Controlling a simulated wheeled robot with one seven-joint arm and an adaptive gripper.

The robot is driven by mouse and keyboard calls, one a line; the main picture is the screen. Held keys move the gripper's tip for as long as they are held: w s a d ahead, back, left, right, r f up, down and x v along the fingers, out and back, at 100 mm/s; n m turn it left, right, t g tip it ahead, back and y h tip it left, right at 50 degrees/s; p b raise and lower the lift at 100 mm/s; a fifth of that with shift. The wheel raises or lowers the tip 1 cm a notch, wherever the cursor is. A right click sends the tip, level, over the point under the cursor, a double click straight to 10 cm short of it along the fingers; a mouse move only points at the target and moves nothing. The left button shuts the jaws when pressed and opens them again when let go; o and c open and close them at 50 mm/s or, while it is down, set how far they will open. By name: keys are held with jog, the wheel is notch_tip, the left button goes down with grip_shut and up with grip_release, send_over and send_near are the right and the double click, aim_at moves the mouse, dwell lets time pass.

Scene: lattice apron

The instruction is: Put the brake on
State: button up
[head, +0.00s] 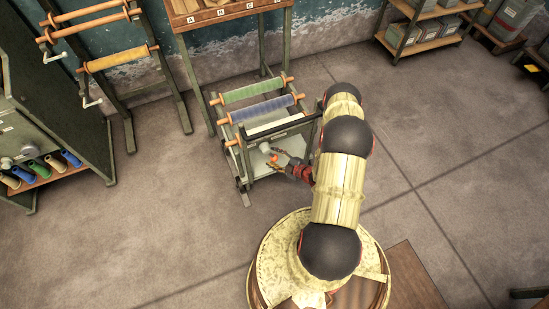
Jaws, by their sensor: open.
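A dark-framed stand (239,178) with rollers stands on the floor near the middle of the view. A green roller (252,92) and a blue roller (266,109) lie across its top, with a pale roller (280,122) in front. A small pale part with an orange piece (265,147) shows low on its front; I cannot tell whether it is the brake. My arm hides the stand's right side.
A rack (183,115) with orange and yellow rollers stands at the upper left. A lettered shelf table (232,15) is behind the stand. Shelves with boxes (425,30) are at the upper right. The floor (450,150) to the right is clear.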

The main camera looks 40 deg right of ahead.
jog(key=v, duration=1.2)
dwell(0.4)
